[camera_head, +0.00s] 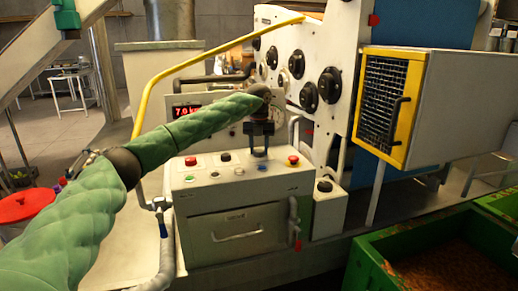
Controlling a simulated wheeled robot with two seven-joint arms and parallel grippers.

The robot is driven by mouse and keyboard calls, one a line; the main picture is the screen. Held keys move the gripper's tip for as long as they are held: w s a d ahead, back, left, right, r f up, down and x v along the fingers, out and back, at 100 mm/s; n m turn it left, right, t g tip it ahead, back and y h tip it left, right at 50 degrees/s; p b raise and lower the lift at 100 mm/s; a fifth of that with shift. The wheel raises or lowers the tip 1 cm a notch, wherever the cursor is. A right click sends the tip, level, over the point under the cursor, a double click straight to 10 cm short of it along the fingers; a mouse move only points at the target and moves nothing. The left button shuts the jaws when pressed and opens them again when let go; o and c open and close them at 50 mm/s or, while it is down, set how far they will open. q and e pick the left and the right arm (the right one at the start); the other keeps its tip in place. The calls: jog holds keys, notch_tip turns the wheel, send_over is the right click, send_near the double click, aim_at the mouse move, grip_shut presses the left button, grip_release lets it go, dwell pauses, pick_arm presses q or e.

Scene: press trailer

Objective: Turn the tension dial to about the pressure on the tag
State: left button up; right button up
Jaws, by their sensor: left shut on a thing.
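My left gripper (259,149) hangs from the end of my green left arm, over the top of the white control console (240,184). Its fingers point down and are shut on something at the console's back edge. By its place this looks like the tension dial, but the fingers hide most of it, and its mark cannot be read. A red lit display (187,111) behind my forearm reads about "70 k", with the rest of it covered by the arm. I cannot make out a tag with a pressure on it. My right gripper is not in view.
Red, black, green and blue buttons (224,156) sit on the console around the gripper. A curved yellow rail (160,75) rises behind my arm. A yellow-framed mesh guard (412,100) juts out at right. A green bin (372,270) stands at lower right.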

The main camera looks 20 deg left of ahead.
pick_arm(q)
jog(key=m, duration=0.2)
jog(key=shift+m, duration=1.4)
jog(key=o, duration=0.9)
jog(key=shift+o, duration=0.4)
